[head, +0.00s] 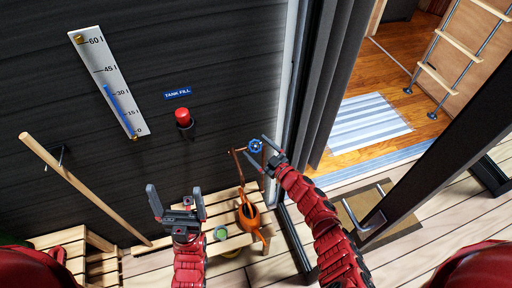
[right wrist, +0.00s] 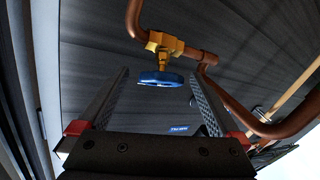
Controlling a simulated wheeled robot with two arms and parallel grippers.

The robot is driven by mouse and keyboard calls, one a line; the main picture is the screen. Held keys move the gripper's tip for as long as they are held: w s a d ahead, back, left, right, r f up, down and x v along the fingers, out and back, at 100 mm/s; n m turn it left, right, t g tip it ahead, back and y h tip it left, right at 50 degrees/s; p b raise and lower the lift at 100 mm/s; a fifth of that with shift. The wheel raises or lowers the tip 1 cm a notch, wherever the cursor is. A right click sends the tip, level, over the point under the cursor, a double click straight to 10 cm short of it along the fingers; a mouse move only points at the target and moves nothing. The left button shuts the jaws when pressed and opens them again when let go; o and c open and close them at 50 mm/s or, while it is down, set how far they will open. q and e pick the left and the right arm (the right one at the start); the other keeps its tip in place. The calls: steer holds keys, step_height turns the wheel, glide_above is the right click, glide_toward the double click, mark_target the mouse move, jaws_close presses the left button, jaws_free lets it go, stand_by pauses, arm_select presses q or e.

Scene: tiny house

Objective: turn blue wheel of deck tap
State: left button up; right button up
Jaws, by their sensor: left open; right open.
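The blue wheel (head: 255,146) of the deck tap sits on copper pipe (head: 238,160) by the dark wall, left of the door frame. My right gripper (head: 258,154) is open at the wheel, apparently not closed on it. In the right wrist view the blue wheel (right wrist: 160,79) shows edge-on under a brass valve body (right wrist: 162,45), between and beyond the two open fingers. I cannot tell whether a finger touches it.
An orange watering can (head: 249,215) and a green-topped pot (head: 221,234) stand on the bench below the tap. A wooden pole (head: 85,190) leans at the left. A red button (head: 183,117) and a tank gauge (head: 108,82) are on the wall. The open door (head: 425,140) stands at right.

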mark_target(258, 149)
steer(key=b+v, duration=0.1)
steer(key=v, duration=0.4)
steer(key=shift+s+d+f, duration=0.15)
steer(key=shift+s, duration=0.05)
steer(key=shift+s+d, duration=0.3)
steer(key=shift+s, duration=0.05)
stand_by(4.7)
